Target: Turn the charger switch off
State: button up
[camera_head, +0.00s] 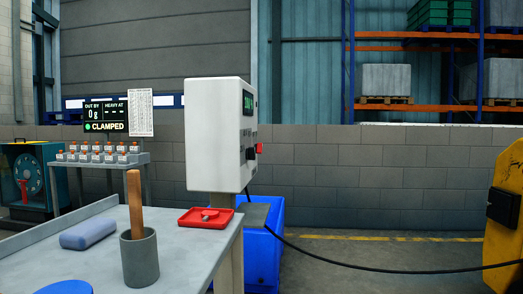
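A white box (214,135), which looks like the charger, stands at the table's right corner, seen mostly from its side. Its front faces right and shows edge-on. On that front are a dark screen with green figures (248,103), a black knob or switch (250,154) and a red button (259,148). I cannot tell the switch's position. A black cable (340,264) runs along the floor to a yellow machine (508,215) at the right. My gripper is not in view.
A blue bin (262,250) stands beside the table. Floor between bin and yellow machine is clear except the cable.

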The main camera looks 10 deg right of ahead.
aim_at(258, 146)
jog(key=i+l+u, duration=0.15)
jog(key=i+l, duration=1.35)
